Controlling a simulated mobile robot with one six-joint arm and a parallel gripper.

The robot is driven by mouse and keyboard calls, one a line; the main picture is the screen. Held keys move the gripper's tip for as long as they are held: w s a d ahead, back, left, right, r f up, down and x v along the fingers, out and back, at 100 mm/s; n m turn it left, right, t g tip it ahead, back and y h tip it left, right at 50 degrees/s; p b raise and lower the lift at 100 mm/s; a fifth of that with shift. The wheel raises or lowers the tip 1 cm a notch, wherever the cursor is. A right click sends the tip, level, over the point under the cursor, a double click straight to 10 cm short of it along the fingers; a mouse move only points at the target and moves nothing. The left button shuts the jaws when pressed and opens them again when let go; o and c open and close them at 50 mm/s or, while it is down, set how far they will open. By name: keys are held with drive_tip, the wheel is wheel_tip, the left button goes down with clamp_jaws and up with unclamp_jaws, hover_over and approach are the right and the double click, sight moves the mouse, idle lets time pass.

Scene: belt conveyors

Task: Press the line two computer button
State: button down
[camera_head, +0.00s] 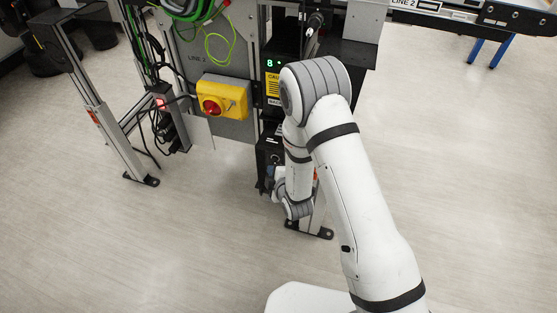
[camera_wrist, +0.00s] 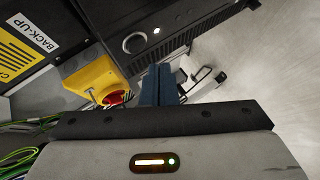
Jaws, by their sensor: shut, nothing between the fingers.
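A black computer case (camera_wrist: 185,25) fills the top of the wrist view. Its round button (camera_wrist: 134,43) has a pale ring, and a small white light (camera_wrist: 156,30) glows beside it. My gripper (camera_wrist: 160,70) is shut and empty, its blue fingers together. The fingertips appear just below and right of the button in the picture; whether they touch the case I cannot tell. In the head view the computer (camera_head: 269,154) stands low under the line 2 panel, partly hidden by my arm. The button and my fingertips cannot be made out there.
A yellow switch box with a red knob (camera_head: 222,97) is on the LINE 2 panel (camera_head: 190,62), and shows close left of my fingers in the wrist view (camera_wrist: 92,78). Green cables (camera_head: 200,10) hang above. Metal frame legs (camera_head: 125,140) stand at left. The floor in front is clear.

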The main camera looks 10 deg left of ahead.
drive_tip(key=shift+w, duration=0.65)
idle(1.6)
drive_tip(key=shift+w+d+b, duration=0.1)
drive_tip(key=shift+w+b, duration=0.25)
drive_tip(key=shift+w, duration=0.1)
drive_tip(key=shift+w, duration=0.4)
idle(0.6)
drive_tip(key=shift+s+b, duration=0.1)
drive_tip(key=shift+b, duration=0.2)
drive_tip(key=shift+s, duration=0.7)
drive_tip(key=shift+s+a+b, duration=0.15)
drive_tip(key=shift+s+b, duration=0.35)
drive_tip(key=shift+s, duration=0.75)
drive_tip(key=shift+s+a+b, duration=0.1)
drive_tip(key=shift+s+b, duration=0.35)
drive_tip(key=shift+s, duration=0.8)
